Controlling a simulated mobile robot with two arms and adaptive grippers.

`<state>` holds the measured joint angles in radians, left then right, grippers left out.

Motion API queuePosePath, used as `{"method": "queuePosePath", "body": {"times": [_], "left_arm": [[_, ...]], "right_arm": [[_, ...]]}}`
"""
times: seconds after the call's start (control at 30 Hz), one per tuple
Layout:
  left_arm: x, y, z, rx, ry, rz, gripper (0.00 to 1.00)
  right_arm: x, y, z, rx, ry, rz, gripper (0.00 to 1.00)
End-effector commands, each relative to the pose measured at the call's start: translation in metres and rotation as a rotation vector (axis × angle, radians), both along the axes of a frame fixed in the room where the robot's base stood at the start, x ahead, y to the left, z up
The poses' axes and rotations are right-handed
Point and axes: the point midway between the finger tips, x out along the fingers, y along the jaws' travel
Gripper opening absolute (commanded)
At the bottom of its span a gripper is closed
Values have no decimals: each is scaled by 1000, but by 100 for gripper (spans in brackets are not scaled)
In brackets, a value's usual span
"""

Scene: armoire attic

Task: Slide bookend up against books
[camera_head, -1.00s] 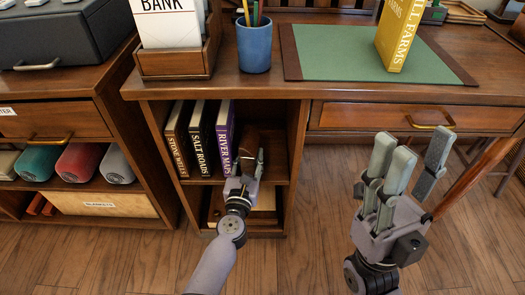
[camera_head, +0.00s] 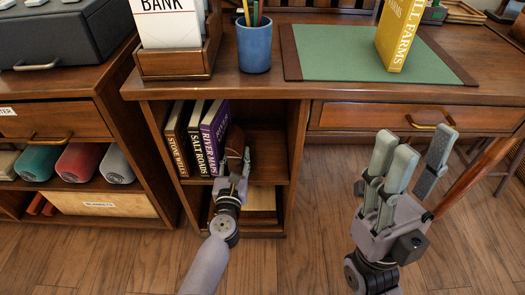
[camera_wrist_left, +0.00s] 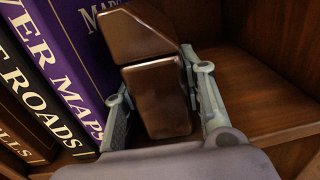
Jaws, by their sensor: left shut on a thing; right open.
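The brown wooden bookend (camera_head: 236,138) stands right of River Maps, partly hidden by my gripper. My left gripper (camera_head: 234,163) is shut on it; in the left wrist view the bookend (camera_wrist_left: 155,90) is between both fingers, close against or touching the purple book (camera_wrist_left: 85,45). My right gripper (camera_head: 407,160) is open and empty in front of the desk.
The cubby's shelf (camera_wrist_left: 260,95) is bare right of the bookend. A yellow book (camera_head: 402,35) stands on the green desk mat (camera_head: 335,55). A blue pencil cup (camera_head: 254,48) and a letter holder (camera_head: 180,60) stand above the cubby.

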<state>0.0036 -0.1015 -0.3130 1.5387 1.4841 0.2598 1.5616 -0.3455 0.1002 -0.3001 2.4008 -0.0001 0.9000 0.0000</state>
Motion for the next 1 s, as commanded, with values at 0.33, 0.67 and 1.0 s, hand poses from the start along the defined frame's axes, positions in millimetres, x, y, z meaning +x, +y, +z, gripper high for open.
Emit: {"method": "queuePosePath", "body": {"times": [0.33,0.67,1.0], "left_arm": [[1,15,0,1,-1,35,15],[2,24,0,1,0,57,15],[2,25,0,1,0,58,43]], "right_arm": [[0,0,-3,0,14,0,43],[1,0,-3,0,11,0,43],[0,0,0,0,0,0,43]]}}
